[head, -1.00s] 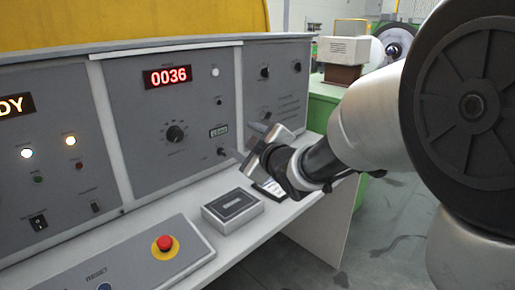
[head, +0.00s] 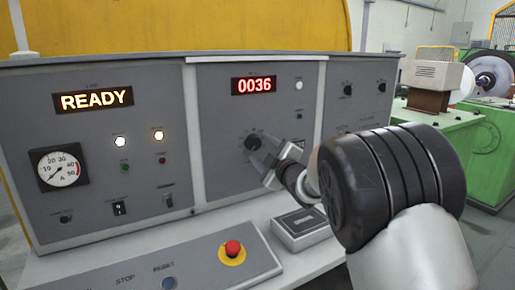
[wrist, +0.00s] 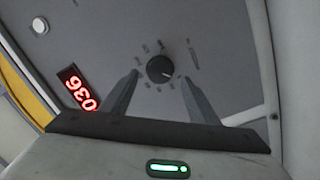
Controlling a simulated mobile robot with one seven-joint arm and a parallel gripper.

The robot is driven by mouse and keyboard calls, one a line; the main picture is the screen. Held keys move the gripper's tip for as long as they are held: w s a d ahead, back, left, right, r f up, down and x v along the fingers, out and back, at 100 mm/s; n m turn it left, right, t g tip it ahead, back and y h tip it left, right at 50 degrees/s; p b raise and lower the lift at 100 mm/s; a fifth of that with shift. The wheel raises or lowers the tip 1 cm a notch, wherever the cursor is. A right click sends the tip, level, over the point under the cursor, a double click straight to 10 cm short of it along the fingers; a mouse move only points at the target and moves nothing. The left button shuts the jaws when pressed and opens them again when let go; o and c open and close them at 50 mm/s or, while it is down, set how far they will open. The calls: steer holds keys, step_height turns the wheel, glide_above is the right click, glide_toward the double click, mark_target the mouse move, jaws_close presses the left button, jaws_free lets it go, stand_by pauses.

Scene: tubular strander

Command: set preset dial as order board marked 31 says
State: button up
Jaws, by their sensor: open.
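The preset dial is a round black knob (head: 253,142) with marks around it, on the middle grey panel under a red display (head: 254,85) reading 0036. In the wrist view the knob (wrist: 160,69) lies ahead, between my two open fingers, with a white pointer line on it. My gripper (head: 262,170) is open and empty, its fingertips close to the panel just below and right of the knob in the head view. I cannot tell whether they touch the panel. No order board marked 31 is visible in these frames.
The left panel has a READY display (head: 94,100), a gauge (head: 59,168) and lit lamps. A red emergency button (head: 232,248) is on the sloping desk. A grey box (head: 301,228) sits under my gripper. Green machinery (head: 470,140) stands at the right.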

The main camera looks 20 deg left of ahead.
mark_target(255, 144)
steer(key=shift+x, duration=1.95)
steer(key=c, duration=1)
steer(key=shift+c, duration=0.2)
steer(key=shift+r, duration=0.1)
